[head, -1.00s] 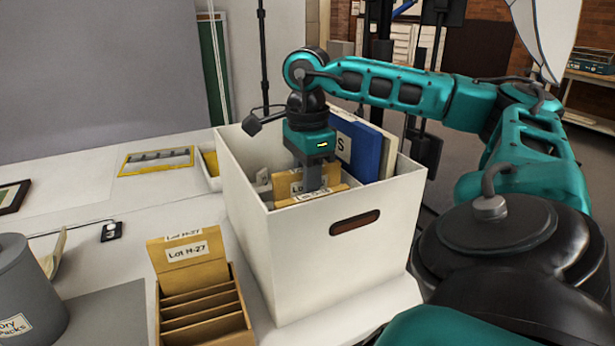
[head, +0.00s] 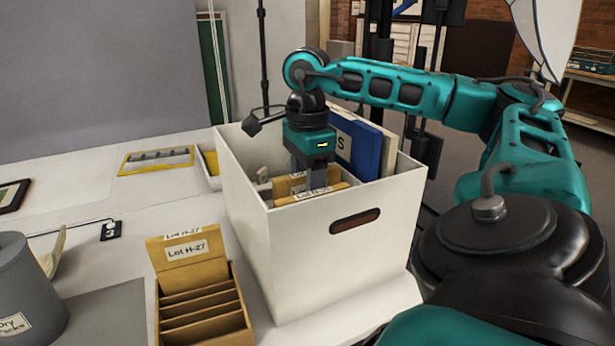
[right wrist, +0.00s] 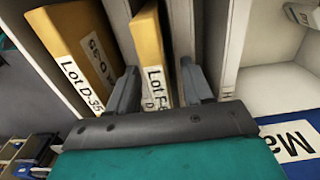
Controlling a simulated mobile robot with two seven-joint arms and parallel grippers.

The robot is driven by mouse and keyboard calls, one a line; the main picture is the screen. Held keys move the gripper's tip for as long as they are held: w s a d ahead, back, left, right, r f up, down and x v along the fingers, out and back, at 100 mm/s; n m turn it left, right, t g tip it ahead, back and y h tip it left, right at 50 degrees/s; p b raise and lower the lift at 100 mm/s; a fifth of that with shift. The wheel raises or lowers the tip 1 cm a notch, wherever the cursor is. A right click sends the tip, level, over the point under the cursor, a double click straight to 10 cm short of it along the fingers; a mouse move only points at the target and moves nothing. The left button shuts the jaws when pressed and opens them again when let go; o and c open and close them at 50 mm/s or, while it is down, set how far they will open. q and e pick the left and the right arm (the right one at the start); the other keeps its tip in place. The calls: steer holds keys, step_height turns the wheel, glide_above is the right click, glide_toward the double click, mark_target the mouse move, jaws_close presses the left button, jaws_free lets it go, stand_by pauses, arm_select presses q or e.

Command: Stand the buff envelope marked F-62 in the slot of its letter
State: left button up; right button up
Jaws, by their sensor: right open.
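A buff envelope (right wrist: 147,42) stands upright in the white box, its label starting "Lot F-6"; the end is hidden behind my gripper. My right gripper (right wrist: 158,88) is open, with one finger on each side of this envelope. I cannot tell whether either finger touches it. A second buff envelope (right wrist: 72,45), labelled Lot D-35, stands to its left. White dividers (right wrist: 228,45) separate the slots; a small "H" shows on the edge right of the gripper. In the head view the right gripper (head: 315,175) reaches down into the white box (head: 290,255). My left gripper is not shown.
A blue binder (head: 365,150) stands at the box's back right. A grey canister (head: 25,290) is at far left.

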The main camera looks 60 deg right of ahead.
steer(key=shift+w+r+p, duration=0.1)
steer(key=shift+r+p, duration=0.2)
steer(key=shift+r, duration=0.45)
step_height(320, 180, up, 10)
steer(key=p, duration=0.3)
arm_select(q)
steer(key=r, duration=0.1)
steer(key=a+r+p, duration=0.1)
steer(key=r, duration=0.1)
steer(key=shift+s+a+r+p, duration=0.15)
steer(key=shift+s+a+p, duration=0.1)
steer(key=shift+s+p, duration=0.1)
arm_select(e)
steer(key=shift+r, duration=0.7)
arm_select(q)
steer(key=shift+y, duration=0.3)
